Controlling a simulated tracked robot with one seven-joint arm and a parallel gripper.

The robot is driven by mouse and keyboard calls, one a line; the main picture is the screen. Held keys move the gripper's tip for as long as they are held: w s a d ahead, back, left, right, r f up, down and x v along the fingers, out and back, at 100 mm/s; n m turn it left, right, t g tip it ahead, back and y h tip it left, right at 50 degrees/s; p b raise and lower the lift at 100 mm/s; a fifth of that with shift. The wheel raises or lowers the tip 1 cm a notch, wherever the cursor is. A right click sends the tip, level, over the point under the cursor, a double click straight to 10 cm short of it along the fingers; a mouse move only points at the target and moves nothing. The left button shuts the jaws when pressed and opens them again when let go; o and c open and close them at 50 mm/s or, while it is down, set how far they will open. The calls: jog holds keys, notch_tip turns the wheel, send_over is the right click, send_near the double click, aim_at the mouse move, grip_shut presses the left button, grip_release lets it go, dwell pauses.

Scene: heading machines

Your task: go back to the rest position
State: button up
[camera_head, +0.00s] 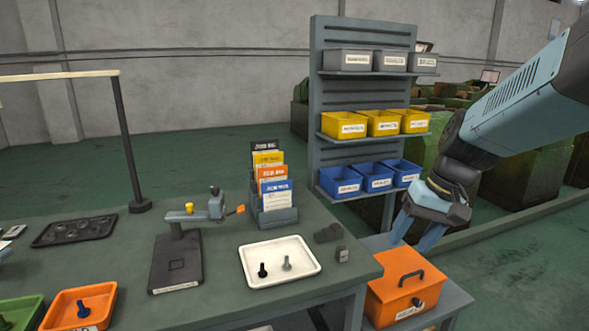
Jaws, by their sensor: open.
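My gripper (418,226) hangs at the end of my blue-grey arm on the right side of the head view. Its two blue fingers point down and are open, with nothing seen between them. It appears above and behind the orange box (400,285) with a black handle, and right of the blue bins. I cannot tell its exact distance from the box or the rack. Part of my arm runs out of the picture at the upper right.
A rack (317,105) holds grey, yellow and blue bins. The green workbench (215,270) carries a white tray (253,280) with two bolts, a stand device (175,260), a card holder (275,217), an orange tray (62,300) and a green tray (30,305).

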jog(key=s+r+t+h, duration=0.3)
jog(key=s+r+t, duration=0.1)
jog(key=s+r, duration=0.2)
jog(key=shift+s+d+r, duration=0.15)
jog(key=shift+s+d, duration=0.15)
jog(key=shift+s, duration=0.2)
jog(key=shift+c, duration=0.4)
dwell(0.3)
